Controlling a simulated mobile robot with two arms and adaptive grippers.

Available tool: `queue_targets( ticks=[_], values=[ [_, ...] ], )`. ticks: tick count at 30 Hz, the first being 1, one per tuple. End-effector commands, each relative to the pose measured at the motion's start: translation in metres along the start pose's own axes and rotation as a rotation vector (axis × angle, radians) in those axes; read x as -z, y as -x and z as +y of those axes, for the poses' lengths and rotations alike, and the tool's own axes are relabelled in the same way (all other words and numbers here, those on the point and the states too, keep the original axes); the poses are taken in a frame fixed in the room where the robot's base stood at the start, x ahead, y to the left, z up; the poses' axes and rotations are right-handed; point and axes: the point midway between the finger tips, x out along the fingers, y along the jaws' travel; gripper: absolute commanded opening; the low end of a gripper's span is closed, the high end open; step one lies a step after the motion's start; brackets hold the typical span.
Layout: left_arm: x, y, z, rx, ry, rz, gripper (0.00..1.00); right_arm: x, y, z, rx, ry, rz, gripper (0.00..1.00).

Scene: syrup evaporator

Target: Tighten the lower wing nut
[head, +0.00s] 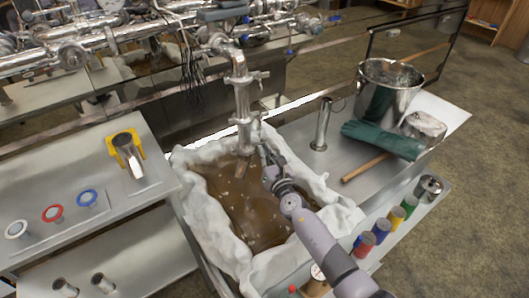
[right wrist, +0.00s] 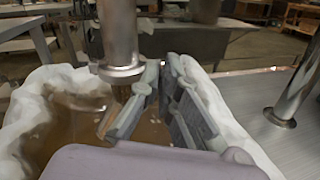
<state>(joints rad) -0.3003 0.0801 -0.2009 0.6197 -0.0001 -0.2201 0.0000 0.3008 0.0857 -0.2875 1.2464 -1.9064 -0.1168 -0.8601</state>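A vertical steel pipe (head: 241,95) hangs over the basin, with an upper clamp (head: 240,78) and a lower clamp joint (head: 242,121). The lower wing nut cannot be made out clearly; it is small or hidden near my right gripper. My right gripper (head: 265,152) is just right of the pipe's lower end, fingers pointing up toward the joint. My left gripper is not in view.
A cloth-lined basin (head: 205,210) of brown liquid lies below. A short steel post (head: 322,125) stands on the right bench, with a bucket (head: 385,95) and green gloves (head: 383,139) behind. A left bench (head: 85,240) holds coloured rings. Pipework (head: 110,40) crosses the back.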

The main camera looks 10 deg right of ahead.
Motion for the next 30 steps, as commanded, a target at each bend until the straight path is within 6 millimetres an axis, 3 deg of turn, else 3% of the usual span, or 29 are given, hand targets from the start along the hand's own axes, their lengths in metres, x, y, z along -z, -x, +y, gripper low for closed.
queue_targets(
  ticks=[14,30],
  values=[
    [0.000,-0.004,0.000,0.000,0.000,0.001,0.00,0.001,0.000,-0.002,0.000,-0.090,0.000,0.00],
    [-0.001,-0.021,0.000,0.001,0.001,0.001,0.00,0.004,0.000,-0.007,-0.001,-0.558,0.000,0.00]
  ],
)
